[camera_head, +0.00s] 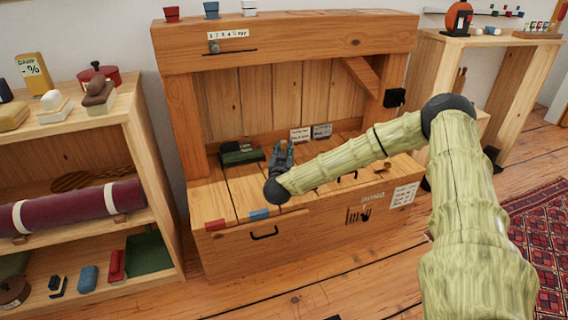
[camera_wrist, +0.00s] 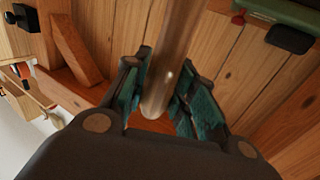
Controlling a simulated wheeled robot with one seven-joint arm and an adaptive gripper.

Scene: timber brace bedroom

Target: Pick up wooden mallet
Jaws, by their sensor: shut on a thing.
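A smooth brown wooden rod, which looks like the handle of the wooden mallet (camera_wrist: 174,45), runs between the teal-padded fingers of my gripper (camera_wrist: 163,82) in the wrist view. The fingers are shut on it, one on each side. Its far end leaves the top of the picture, so no mallet head shows there. In the head view my gripper (camera_head: 282,152) is over the wooden bench seat (camera_head: 222,198), in front of the plank back. The mallet cannot be made out in that view. Whether it touches the bench cannot be told.
A green box (camera_head: 238,152) sits on the bench left of my gripper. Small label cards (camera_head: 301,134) stand behind it. A slanted brace (camera_head: 362,78) and a top beam (camera_head: 300,38) frame the bench. A loaded shelf (camera_head: 140,120) stands at left; a red rug (camera_head: 540,240) lies right.

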